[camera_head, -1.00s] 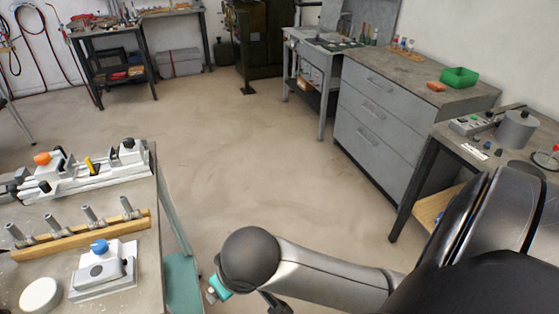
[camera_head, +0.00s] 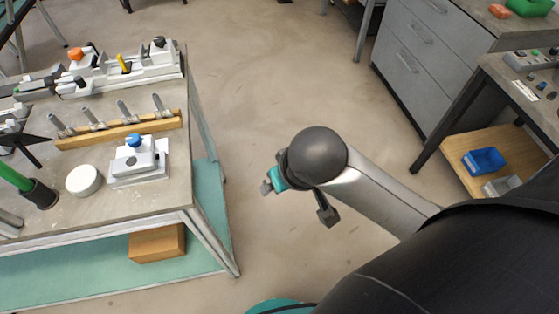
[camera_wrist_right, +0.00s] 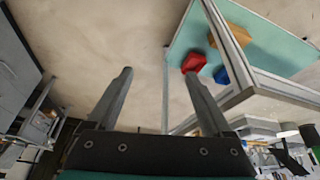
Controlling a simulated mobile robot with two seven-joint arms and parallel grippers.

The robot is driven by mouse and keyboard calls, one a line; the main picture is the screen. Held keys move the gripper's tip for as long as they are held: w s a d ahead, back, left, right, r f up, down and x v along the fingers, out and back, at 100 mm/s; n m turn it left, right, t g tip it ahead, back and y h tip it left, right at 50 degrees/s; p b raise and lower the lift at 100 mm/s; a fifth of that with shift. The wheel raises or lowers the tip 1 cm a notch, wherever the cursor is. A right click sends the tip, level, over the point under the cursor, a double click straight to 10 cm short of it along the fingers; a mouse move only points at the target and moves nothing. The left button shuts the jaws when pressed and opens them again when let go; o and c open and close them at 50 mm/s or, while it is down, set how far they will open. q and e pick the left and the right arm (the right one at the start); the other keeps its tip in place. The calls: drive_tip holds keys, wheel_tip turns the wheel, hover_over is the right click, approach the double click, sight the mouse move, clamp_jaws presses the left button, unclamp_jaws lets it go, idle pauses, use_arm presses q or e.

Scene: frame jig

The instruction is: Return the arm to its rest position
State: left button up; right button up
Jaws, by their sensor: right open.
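My right arm (camera_head: 375,200) comes in from the lower right in the head view, over bare floor to the right of the workbench. In the right wrist view my right gripper (camera_wrist_right: 158,75) is open, with two dark fingers apart and nothing between them. The fingers point over the floor, with the bench's frame and lower shelf beyond. In the head view the gripper is mostly hidden by the arm's round joint. My left gripper is not in view.
The workbench (camera_head: 150,207) at left carries a fixture with a blue knob (camera_head: 140,160), a white disc (camera_head: 83,180) and a wooden rail (camera_head: 120,133). A cardboard box (camera_head: 157,244) sits on its lower shelf. A grey drawer cabinet (camera_head: 425,75) stands at right. The floor between is clear.

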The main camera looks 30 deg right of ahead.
drive_tip(key=s+d+f+g, duration=0.1)
drive_tip(key=d+f, duration=0.1)
drive_tip(key=f, duration=1.1)
drive_tip(key=s+d+f, duration=0.1)
drive_tip(key=d+f, duration=0.1)
drive_tip(key=f, duration=1)
drive_tip(key=s+f+n+g, duration=0.1)
drive_tip(key=s+f, duration=0.6)
drive_tip(key=s, duration=0.5)
drive_tip(key=s+f+n+g, duration=0.1)
drive_tip(key=s+f, duration=0.7)
drive_tip(key=s, duration=0.4)
drive_tip(key=shift+a, duration=0.25)
drive_tip(key=shift+f, duration=0.1)
